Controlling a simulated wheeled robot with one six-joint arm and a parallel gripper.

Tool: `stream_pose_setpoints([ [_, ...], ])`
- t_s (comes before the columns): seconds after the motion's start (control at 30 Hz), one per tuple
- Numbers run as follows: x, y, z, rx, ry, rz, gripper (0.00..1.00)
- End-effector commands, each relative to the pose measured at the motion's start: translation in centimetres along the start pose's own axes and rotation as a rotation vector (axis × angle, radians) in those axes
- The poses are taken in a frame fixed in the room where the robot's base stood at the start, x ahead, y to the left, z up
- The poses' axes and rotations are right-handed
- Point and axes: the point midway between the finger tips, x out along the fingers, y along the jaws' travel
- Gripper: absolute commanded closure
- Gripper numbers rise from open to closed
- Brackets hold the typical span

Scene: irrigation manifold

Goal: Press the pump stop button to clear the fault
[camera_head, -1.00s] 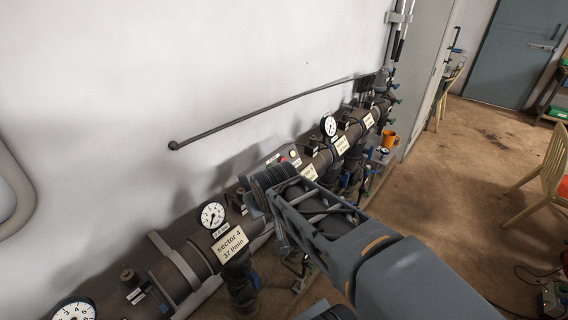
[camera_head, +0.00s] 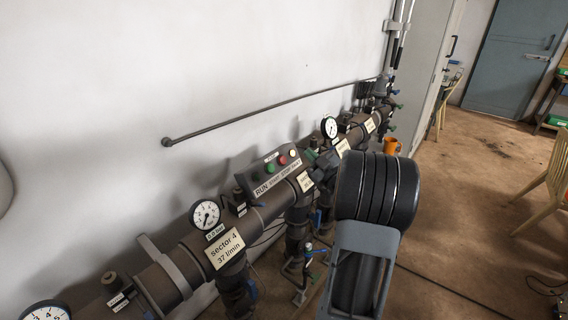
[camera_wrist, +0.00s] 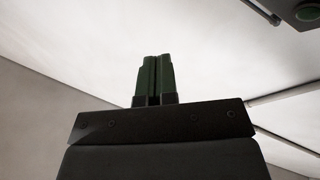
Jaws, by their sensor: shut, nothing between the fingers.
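The pump control box (camera_head: 272,170) is a grey panel on the manifold with a RUN label and a row of small buttons or lamps. A green one (camera_head: 270,168), a red one (camera_head: 282,160) and a pale yellow one (camera_head: 293,152) show. The small lettering is too blurred to tell surely which is stop. My gripper (camera_wrist: 153,80) shows in the wrist view as two green fingers closed together, with nothing between them. In the head view, dark and greenish parts of it (camera_head: 322,162) appear just right of the box, apart from the buttons.
The manifold pipe runs along the white wall with gauges (camera_head: 206,215), (camera_head: 330,127) and a sector 4 label (camera_head: 224,248). A thin rod (camera_head: 270,108) crosses the wall above. Floor at right is open, with a chair (camera_head: 545,190).

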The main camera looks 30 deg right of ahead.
Motion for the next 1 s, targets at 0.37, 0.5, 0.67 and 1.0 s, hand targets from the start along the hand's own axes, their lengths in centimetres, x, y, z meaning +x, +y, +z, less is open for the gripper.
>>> stream_pose_setpoints([
  [0.37,-0.1,0.0,0.0,0.001,0.008,-0.002,1.0],
  [0.5,0.2,-0.3,0.3,0.002,0.008,-0.003,1.0],
  [0.67,1.3,-1.1,1.1,0.002,0.009,-0.004,1.0],
  [1.0,4.2,-3.3,3.2,0.003,0.009,-0.004,1.0],
])
